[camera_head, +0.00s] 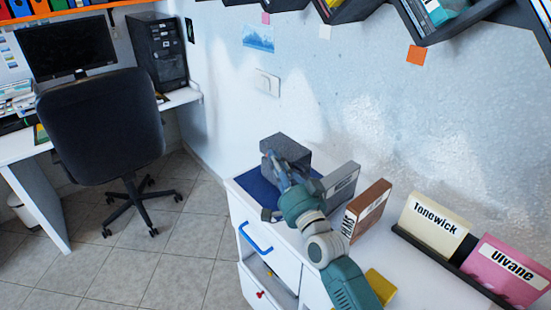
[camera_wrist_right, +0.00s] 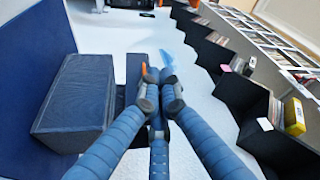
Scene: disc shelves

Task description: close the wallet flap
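The dark grey wallet (camera_head: 290,146) is a boxy block on a blue mat (camera_head: 256,188) at the left end of the white cabinet top. In the right wrist view the wallet (camera_wrist_right: 75,102) is left of my fingers. A dark upright strip (camera_wrist_right: 137,72) shows behind my fingertips; I cannot tell whether it is the flap. My right gripper (camera_head: 274,163) is at the wallet's near side, partly covering it. In the wrist view my right gripper (camera_wrist_right: 157,82) has its fingertips drawn together, with nothing clearly held. My left gripper is not in view.
A grey box (camera_head: 342,186) and a brown box (camera_head: 366,212) stand right of the wallet. A black rack holds a cream Tonewick divider (camera_head: 434,228) and a pink Ulvane divider (camera_head: 506,270). A yellow item (camera_head: 381,286) is beside my arm. Zigzag shelves (camera_head: 455,30) hang above.

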